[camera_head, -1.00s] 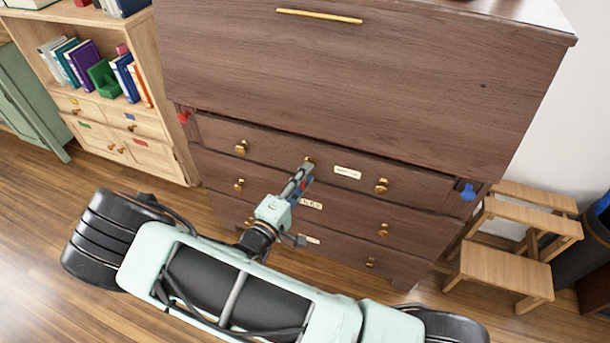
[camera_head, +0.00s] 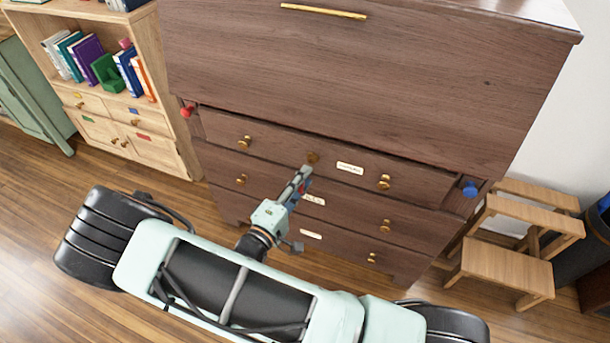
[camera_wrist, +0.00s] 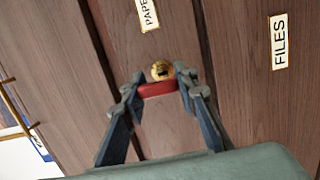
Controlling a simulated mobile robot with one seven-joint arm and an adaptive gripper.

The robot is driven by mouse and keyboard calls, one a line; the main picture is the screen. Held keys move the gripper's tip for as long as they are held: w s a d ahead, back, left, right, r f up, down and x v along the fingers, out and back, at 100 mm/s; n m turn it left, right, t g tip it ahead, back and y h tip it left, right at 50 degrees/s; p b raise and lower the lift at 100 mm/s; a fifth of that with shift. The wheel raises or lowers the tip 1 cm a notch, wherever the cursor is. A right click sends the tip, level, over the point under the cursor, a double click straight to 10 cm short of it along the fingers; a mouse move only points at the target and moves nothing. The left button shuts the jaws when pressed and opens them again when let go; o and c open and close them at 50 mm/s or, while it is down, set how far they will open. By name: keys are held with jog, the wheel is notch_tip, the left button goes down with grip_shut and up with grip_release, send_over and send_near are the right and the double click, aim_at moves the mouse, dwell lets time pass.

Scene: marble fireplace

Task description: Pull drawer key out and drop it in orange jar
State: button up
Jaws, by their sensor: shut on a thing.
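My gripper (camera_head: 304,174) is in front of the dark wooden chest's top small drawer (camera_head: 280,150). In the wrist view its two fingers are shut on a red piece, the handle of the drawer key (camera_wrist: 157,91). A round gold lock plate (camera_wrist: 162,70) with a dark slot lies just beyond the red handle. It also shows in the head view (camera_head: 313,158), just above the fingertips. The key's shaft is hidden, and I cannot tell whether its tip is still in the lock. No orange jar is in view.
The chest has several gold knobs, a red knob (camera_head: 187,111) on its left and a blue one (camera_head: 470,189) on its right. A step stool (camera_head: 505,268) stands right, a bookshelf (camera_head: 150,125) left. The wooden floor (camera_head: 40,190) at left is clear.

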aim_at(299, 190)
jog(key=shift+d+v, duration=0.15)
jog(key=shift+v, duration=0.95)
jog(key=shift+d+v, duration=0.1)
jog(key=shift+v, duration=0.95)
jog(key=shift+s, duration=0.15)
